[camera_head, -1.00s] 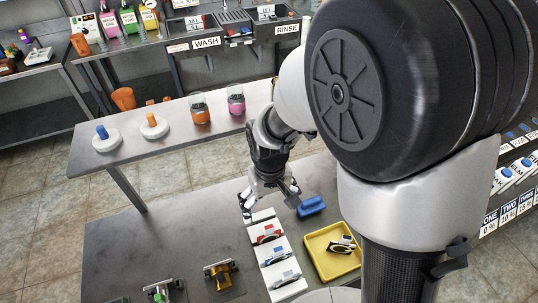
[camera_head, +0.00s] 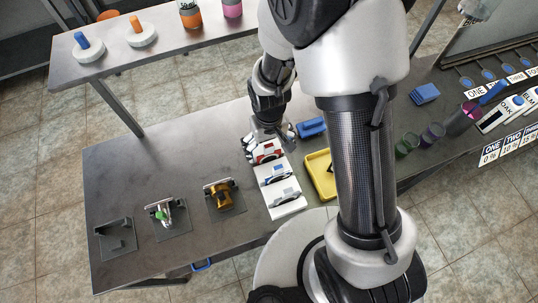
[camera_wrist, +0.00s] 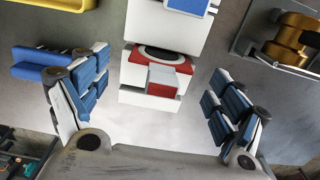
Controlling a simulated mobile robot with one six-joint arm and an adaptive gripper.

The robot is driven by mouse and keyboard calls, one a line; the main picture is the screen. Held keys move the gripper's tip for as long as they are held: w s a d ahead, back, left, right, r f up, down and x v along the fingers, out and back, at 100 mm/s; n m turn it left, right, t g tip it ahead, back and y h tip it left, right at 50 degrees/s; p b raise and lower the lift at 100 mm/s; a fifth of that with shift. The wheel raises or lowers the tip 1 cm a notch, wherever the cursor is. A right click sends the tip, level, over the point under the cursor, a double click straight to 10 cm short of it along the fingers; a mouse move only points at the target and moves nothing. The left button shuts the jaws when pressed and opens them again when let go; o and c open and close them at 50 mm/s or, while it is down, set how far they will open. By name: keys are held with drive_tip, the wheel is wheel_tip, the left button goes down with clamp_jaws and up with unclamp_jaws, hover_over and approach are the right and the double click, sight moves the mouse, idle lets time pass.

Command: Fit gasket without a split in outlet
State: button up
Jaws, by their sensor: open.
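A white rack (camera_head: 284,209) holds red, blue and grey holders in a row. The red holder (camera_head: 266,153) is closest to my gripper (camera_head: 265,138), which is low at the rack's far end. In the wrist view, the red holder (camera_wrist: 171,66) carries a dark ring (camera_wrist: 160,52), apparently a gasket; I cannot tell if it is split. My gripper (camera_wrist: 155,95) is open and empty, its blue-padded fingers apart on either side below the holder. A brass fitting (camera_head: 219,195) sits on a dark plate; I cannot tell whether it is the outlet.
A yellow tray (camera_head: 319,178) is right of the rack, partly behind my arm. A blue block (camera_head: 311,128) lies by my gripper. A green-marked fitting (camera_head: 162,213) and a grey bracket (camera_head: 116,236) stand left. The bench's far left is clear.

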sight(269, 153)
wheel_tip(269, 153, down, 4)
drive_tip(key=shift+s+f+b, duration=0.15)
drive_tip(key=shift+b, duration=0.55)
clamp_jaws()
idle(0.6)
